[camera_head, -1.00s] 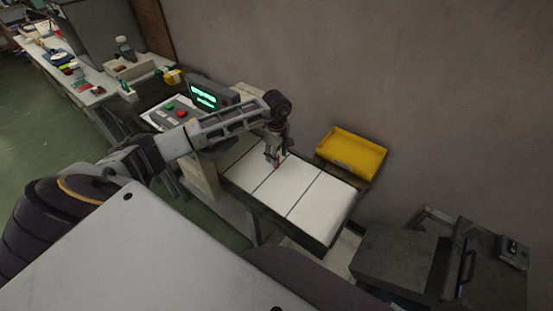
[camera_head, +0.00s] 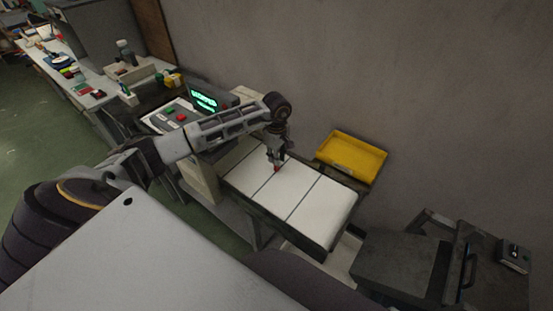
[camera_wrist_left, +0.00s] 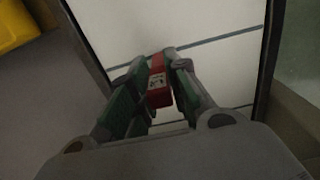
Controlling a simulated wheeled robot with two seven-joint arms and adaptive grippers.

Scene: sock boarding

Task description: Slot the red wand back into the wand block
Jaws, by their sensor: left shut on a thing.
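My left gripper (camera_head: 276,166) is over the white slatted belt, pointing down. In the left wrist view its green-padded fingers (camera_wrist_left: 153,92) are shut on a red piece with a small pale label, which I take to be the red wand (camera_wrist_left: 157,84). Only a small red tip shows below the fingers in the head view (camera_head: 277,170). I cannot tell whether that tip touches the belt. I cannot make out the wand block in either view. My right gripper is out of view.
The white belt (camera_head: 325,205) has dark cross lines and is otherwise bare. A yellow tray (camera_head: 352,158) sits behind it by the wall. A console with a green-lit screen (camera_head: 204,101) stands left of the belt. A cluttered bench (camera_head: 98,98) is at far left, a dark machine (camera_head: 400,268) at right.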

